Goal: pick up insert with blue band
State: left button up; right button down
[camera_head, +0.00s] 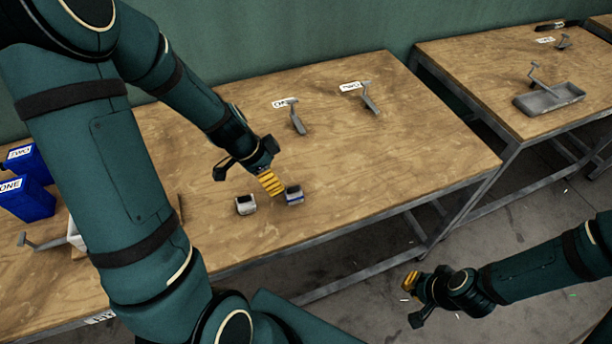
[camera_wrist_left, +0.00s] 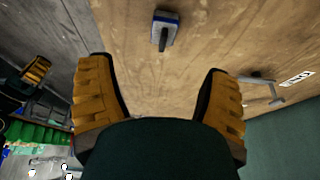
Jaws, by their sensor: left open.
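The insert with the blue band (camera_head: 294,195) stands near the front edge of the wooden table. It also shows in the left wrist view (camera_wrist_left: 165,28), beyond and between the fingertips. A second, similar insert (camera_head: 245,204) with a pale band stands to its left. My left gripper (camera_head: 247,183) is open and empty above the table, just behind the two inserts. Its two yellow-padded fingers are wide apart in the left wrist view (camera_wrist_left: 158,68). Nothing touches the blue-banded insert as far as I can see. My right gripper (camera_head: 411,300) is open and empty, off the table's front side.
Two grey levers (camera_head: 297,117) (camera_head: 370,98) with labels stand at the table's back. Blue bins (camera_head: 30,184) stand at the left. A second table (camera_head: 480,70) with a grey tray (camera_head: 549,98) is at the right, across a gap. The table's right part is clear.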

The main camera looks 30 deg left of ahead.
aim_at(295, 192)
pick_arm(q)
jog(key=b+x, duration=0.1)
jog(key=x, duration=0.3)
jog(key=b+x, duration=0.1)
jog(key=x, duration=0.3)
jog(key=shift+w+r+b, duration=0.1)
jog(key=shift+w+b, duration=0.1)
jog(key=shift+b, duration=0.15)
jog(key=shift+w+b+x, duration=0.15)
jog(key=shift+b+x, duration=0.25)
jog(key=shift+x, duration=1.05)
jog(key=shift+w+b+x, duration=0.15)
jog(key=shift+b+x, duration=0.2)
jog(key=shift+x, duration=1.15)
jog(key=shift+r, duration=0.15)
grip_shut()
